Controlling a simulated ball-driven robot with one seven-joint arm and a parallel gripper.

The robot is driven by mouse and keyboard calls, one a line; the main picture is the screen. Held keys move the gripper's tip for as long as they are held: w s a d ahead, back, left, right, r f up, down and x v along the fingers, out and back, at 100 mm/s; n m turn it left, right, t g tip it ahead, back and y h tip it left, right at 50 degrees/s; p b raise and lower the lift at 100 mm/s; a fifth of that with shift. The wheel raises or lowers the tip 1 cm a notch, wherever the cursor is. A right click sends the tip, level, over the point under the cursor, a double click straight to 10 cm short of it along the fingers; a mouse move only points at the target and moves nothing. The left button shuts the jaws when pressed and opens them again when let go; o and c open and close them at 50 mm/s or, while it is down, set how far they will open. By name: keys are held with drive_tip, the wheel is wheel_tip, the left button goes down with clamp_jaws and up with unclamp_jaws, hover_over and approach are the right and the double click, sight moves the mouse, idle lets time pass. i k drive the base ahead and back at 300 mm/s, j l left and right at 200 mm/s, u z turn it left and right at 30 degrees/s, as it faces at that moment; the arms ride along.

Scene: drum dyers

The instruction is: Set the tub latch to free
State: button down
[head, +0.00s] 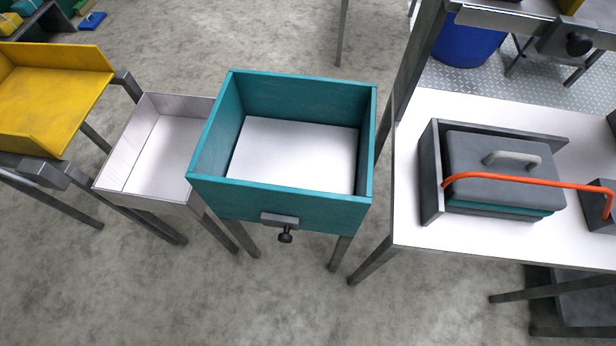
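A teal open box (205,150), which looks like the tub, stands on grey legs in the middle of the head view. Its inside floor is white and empty. A grey plate with a black knob (285,236) sits on the outside of its front wall and may be the tub latch. The knob points out and slightly down; I cannot tell which setting it is in. A similar dark knob (578,44) is on a grey bar at the top right. My gripper is not in view.
A pale shallow tray (168,104) stands close left of the teal box, and a yellow tray (60,97) farther left. At right, a white table (425,110) holds a grey handled block (500,165) under an orange bar (530,180). Floor in front is clear.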

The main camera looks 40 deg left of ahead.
sight(284, 237)
drive_tip(key=k+l+u, duration=0.1)
drive_tip(key=u, duration=0.7)
drive_tip(key=k+u, duration=0.2)
drive_tip(key=u, duration=0.2)
